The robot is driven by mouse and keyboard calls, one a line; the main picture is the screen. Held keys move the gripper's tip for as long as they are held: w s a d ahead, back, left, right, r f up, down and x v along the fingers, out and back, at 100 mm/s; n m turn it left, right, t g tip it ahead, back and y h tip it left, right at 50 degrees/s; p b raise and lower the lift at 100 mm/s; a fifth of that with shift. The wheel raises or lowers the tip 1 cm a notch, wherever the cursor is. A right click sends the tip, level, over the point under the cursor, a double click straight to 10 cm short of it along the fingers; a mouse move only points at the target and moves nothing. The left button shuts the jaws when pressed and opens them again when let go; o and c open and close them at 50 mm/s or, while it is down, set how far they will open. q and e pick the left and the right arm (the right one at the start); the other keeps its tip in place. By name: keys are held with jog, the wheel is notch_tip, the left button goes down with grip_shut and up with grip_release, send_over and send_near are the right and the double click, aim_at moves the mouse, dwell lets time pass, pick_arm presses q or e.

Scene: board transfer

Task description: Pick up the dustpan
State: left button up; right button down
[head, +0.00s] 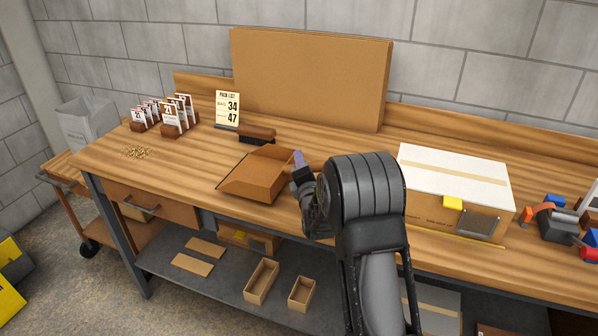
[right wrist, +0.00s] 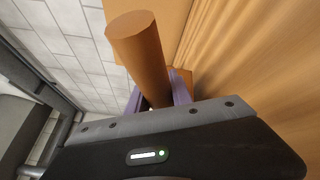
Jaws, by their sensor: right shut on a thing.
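The brown dustpan (head: 262,177) rests on or just over the wooden workbench, its open lip toward the left; I cannot tell whether it touches the top. My right gripper (head: 298,160) is at the dustpan's right side, shut on its handle. In the right wrist view the round brown handle (right wrist: 138,52) stands between the purple fingers of the right gripper (right wrist: 160,90). My right arm hides part of the handle in the head view. My left gripper is not in view.
A brush (head: 257,135) lies behind the dustpan. A pack list sign (head: 227,108) and small calendars (head: 172,117) stand at the back left. Wood crumbs (head: 138,152) lie near the left end. A white-topped box (head: 452,172) sits to the right. A large cardboard sheet (head: 310,75) leans at the wall.

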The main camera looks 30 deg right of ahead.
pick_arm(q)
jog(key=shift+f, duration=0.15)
pick_arm(e)
notch_tip(320, 180, up, 8)
jog(key=shift+f, duration=0.25)
dwell(0.5)
